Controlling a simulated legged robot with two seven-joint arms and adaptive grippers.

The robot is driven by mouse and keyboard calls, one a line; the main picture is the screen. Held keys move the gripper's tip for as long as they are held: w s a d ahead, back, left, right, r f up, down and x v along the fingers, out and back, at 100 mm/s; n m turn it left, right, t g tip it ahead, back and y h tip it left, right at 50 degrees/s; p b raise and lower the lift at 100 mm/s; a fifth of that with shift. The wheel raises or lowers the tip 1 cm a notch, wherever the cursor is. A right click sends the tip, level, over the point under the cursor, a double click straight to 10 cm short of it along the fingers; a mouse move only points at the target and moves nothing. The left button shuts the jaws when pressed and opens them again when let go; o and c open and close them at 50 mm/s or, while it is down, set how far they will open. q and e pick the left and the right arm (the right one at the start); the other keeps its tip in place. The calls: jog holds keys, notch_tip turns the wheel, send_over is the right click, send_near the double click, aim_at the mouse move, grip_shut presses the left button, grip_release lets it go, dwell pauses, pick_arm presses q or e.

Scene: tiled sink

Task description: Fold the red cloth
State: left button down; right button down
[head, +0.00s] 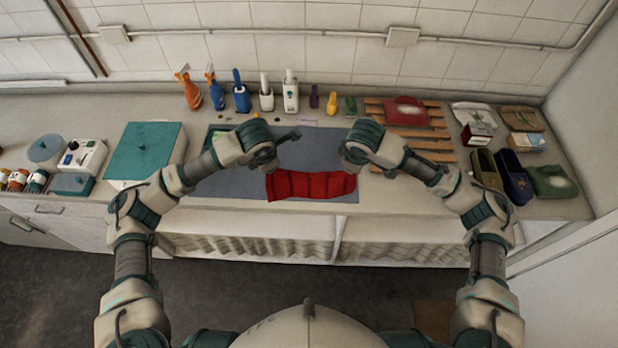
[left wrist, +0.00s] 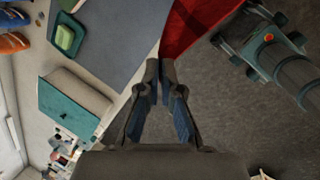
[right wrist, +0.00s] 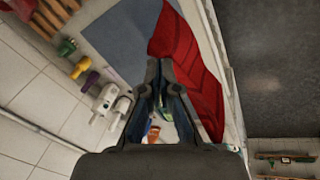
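The red cloth (head: 310,186) lies creased near the front edge of the counter, partly on the grey-blue mat (head: 330,150). My left gripper (head: 272,160) is at the cloth's back left corner. In the left wrist view its fingertips (left wrist: 161,66) are nearly together where the cloth (left wrist: 195,25) narrows. My right gripper (head: 347,160) is just behind the cloth's right end. In the right wrist view its fingertips (right wrist: 159,68) are nearly together in front of the cloth (right wrist: 190,60). Whether either gripper pinches cloth is hidden.
Spray bottles (head: 188,88) and other bottles line the back. A wooden rack (head: 420,140) with a red packet (head: 406,110) is at the right. Dark containers (head: 515,175) stand farther right. The mat's middle is mostly clear.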

pick_arm(q)
jog(key=shift+w+a+f, duration=0.1)
jog(key=shift+w+a, duration=0.1)
pick_arm(e)
jog(key=shift+w+a+f, duration=0.1)
jog(key=shift+w+a, duration=0.05)
jog(key=shift+w, duration=0.05)
dwell(0.4)
pick_arm(q)
jog(key=shift+d, duration=0.1)
jog(key=shift+d, duration=0.55)
pick_arm(e)
jog(key=shift+d, duration=0.65)
pick_arm(q)
jog(key=shift+a, duration=0.15)
pick_arm(e)
jog(key=shift+a, duration=0.2)
pick_arm(q)
jog(key=shift+a, duration=0.35)
pick_arm(e)
jog(key=shift+a, duration=0.3)
pick_arm(q)
jog(key=shift+f, duration=0.1)
pick_arm(e)
jog(key=shift+f, duration=0.1)
